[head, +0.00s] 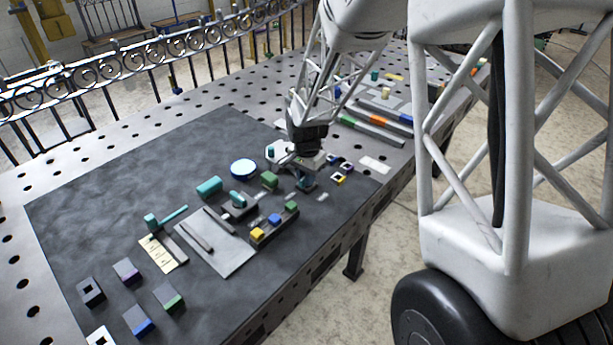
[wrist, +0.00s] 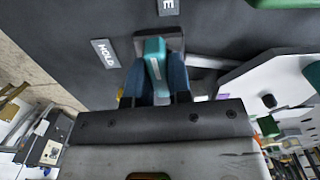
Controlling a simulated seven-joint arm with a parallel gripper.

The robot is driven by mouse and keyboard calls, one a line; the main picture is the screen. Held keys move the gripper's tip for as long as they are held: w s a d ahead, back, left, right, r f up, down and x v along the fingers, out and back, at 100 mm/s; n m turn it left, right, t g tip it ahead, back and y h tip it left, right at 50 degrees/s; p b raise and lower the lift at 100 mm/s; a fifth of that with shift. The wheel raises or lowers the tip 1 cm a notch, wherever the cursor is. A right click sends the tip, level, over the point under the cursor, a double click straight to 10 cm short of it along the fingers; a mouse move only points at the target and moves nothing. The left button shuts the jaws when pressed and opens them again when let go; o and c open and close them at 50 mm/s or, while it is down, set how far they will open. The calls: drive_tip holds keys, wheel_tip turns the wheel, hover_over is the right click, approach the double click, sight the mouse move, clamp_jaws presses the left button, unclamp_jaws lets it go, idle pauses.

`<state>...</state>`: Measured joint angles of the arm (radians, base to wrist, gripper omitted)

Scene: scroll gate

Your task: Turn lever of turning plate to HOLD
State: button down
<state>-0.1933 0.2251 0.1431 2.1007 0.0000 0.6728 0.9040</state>
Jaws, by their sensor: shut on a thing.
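In the wrist view, the teal lever (wrist: 155,66) stands on a grey plate (wrist: 174,43) on the dark mat. My gripper (wrist: 157,82) has its two blue fingers on either side of the lever and is shut on it. The HOLD label (wrist: 104,53) lies left of the plate, apart from it. A second label (wrist: 172,7), ending in E, lies beyond the plate; the rest of it is cut off. The lever points toward the second label side in this view, not at HOLD. In the head view, my gripper (head: 304,178) is low over the mat's right part and hides most of the lever.
A holder with coloured blocks (head: 274,229) is nearer the camera. Small blocks (head: 338,178) stand close on the right. The mat's far left is clear.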

drive_tip(key=n, duration=0.4)
drive_tip(key=shift+n, duration=0.3)
drive_tip(key=n, duration=0.9)
drive_tip(key=shift+n, duration=1.8)
drive_tip(key=c, duration=1)
unclamp_jaws()
drive_tip(key=shift+c, duration=0.2)
drive_tip(key=shift+r, duration=0.15)
